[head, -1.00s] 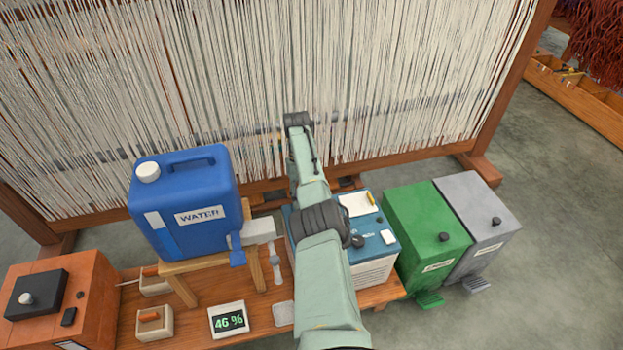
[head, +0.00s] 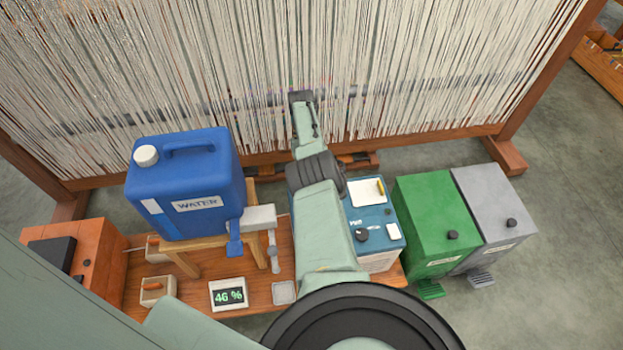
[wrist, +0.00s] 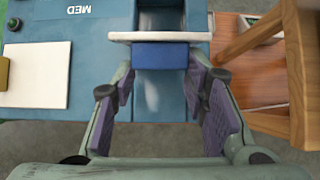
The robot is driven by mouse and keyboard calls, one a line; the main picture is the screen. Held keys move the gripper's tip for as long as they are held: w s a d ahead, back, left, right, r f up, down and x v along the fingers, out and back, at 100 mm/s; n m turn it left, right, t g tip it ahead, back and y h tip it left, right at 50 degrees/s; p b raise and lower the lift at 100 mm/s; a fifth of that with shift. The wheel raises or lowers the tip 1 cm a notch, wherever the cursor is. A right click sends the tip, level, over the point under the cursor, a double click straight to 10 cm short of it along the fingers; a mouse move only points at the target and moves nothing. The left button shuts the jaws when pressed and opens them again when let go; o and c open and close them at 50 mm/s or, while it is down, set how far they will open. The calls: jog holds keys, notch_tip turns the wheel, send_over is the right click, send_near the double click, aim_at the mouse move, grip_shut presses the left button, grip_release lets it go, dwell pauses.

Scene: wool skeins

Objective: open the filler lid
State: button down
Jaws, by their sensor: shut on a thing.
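The humidifier is the blue-topped box with a pale body; its top (head: 373,215) shows right of my arm in the head view. In the wrist view its blue top (wrist: 110,55) fills the upper part, with the word MED upside down. The filler lid (wrist: 160,56) shows there as a blue block under a white strip at the humidifier's edge. My gripper (wrist: 160,88) has its purple-padded fingers on both sides of this block and is shut on it. How far the lid is raised is hard to tell.
A blue water jug (head: 185,190) with a tap stands on a wooden stand (head: 187,287) left of my arm. A display (head: 229,295) reads 46 %. Green (head: 430,220) and grey (head: 492,205) bins stand right. Loom threads (head: 400,70) hang behind.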

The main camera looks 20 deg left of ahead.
jog(key=shift+s+d+f, duration=0.15)
jog(key=shift+s+f, duration=0.1)
jog(key=shift+f, duration=0.1)
jog(key=c, duration=1.3)
grip_release()
jog(key=o, duration=0.4)
jog(key=shift+w+r, duration=0.1)
jog(key=shift+r, duration=0.05)
jog(key=shift+w, duration=0.1)
